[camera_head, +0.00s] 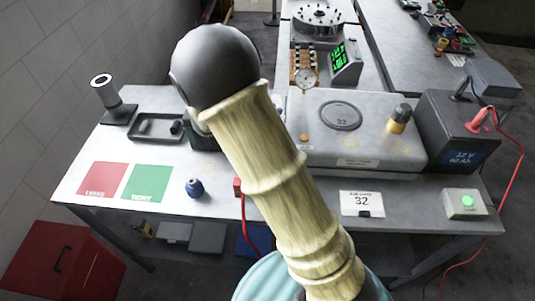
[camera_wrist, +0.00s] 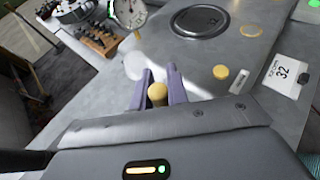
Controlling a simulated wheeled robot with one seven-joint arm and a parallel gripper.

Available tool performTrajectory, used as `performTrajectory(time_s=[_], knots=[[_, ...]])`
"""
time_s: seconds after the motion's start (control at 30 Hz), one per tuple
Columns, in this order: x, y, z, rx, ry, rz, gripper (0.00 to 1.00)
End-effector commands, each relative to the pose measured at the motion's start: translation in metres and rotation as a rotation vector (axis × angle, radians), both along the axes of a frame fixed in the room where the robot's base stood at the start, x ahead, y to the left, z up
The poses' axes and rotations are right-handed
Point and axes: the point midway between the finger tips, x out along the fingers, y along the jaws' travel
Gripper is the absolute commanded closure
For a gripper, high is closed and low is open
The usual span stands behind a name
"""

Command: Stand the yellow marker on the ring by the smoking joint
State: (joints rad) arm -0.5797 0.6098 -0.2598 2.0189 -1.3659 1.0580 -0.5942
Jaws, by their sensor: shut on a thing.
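My gripper (camera_wrist: 160,88) shows in the wrist view, its two purple-grey fingers shut on the yellow marker (camera_wrist: 157,95). The marker's rounded yellow end shows between the fingers; the rest of it is hidden. In the head view my arm hides the marker and most of the gripper. A pale round patch (camera_wrist: 135,66) lies just beyond the fingertips on the grey surface; I cannot tell whether it is a ring or smoke. No smoke shows clearly, so I cannot tell which joint smokes.
A dial gauge (camera_head: 306,78) and a green-lit display (camera_head: 345,62) stand at the back. A dark-topped yellow cylinder (camera_head: 398,119) stands on the raised grey housing (camera_head: 345,158). A battery box (camera_head: 458,130) is right.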

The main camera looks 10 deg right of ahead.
Motion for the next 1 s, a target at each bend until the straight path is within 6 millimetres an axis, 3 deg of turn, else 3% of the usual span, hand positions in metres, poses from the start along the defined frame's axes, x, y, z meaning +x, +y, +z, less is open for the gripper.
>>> performTrajectory(time_s=[0.6,1.0], knots=[[0.0,0.002,-0.124,-0.003,0.003,0.004,1.0],[0.0,0.002,-0.132,0.0,0.001,0.004,1.0]])
